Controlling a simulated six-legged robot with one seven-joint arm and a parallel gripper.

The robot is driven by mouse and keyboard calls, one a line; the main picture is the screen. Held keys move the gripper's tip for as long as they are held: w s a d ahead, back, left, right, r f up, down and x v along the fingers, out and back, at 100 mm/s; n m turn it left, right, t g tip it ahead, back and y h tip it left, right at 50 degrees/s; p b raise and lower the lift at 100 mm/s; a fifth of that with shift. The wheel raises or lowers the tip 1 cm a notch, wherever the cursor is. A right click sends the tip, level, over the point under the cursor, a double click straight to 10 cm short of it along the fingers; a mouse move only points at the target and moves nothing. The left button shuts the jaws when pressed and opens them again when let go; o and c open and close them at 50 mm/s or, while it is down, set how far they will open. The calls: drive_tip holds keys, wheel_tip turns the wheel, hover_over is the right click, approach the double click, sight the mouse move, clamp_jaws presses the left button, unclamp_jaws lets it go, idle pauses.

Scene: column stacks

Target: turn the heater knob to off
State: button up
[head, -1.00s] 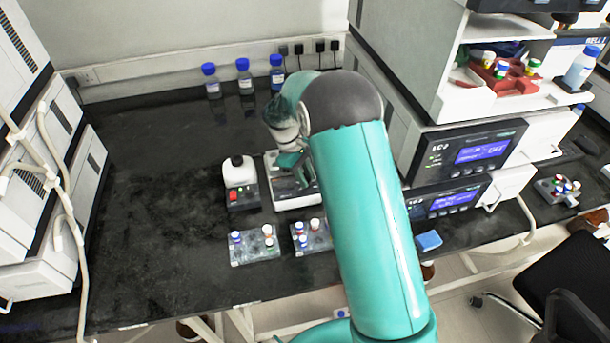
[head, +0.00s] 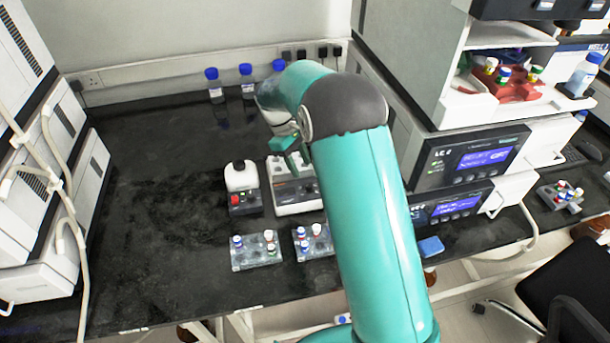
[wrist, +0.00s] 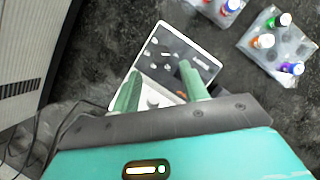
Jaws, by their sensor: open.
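The heater (head: 296,208) is a white box with a dark top panel, left of my arm in the head view. It also shows in the wrist view (wrist: 216,60), tilted, with several small light marks or controls on the panel. A small round pale shape that looks like a knob (wrist: 153,101) shows between my fingers in the wrist view; its setting is not readable. My gripper (head: 291,153) is open and empty, above the heater's back part in the head view. Its two green fingers (wrist: 159,79) overlap the panel in the wrist view and appear apart from it.
Vial racks (head: 256,262) (head: 313,252) lie in front. Blue-capped bottles (head: 214,90) stand behind. Stacked instruments (head: 470,160) stand right.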

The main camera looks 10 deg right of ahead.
drive_tip(key=v, duration=0.7)
drive_tip(key=shift+s, duration=0.1)
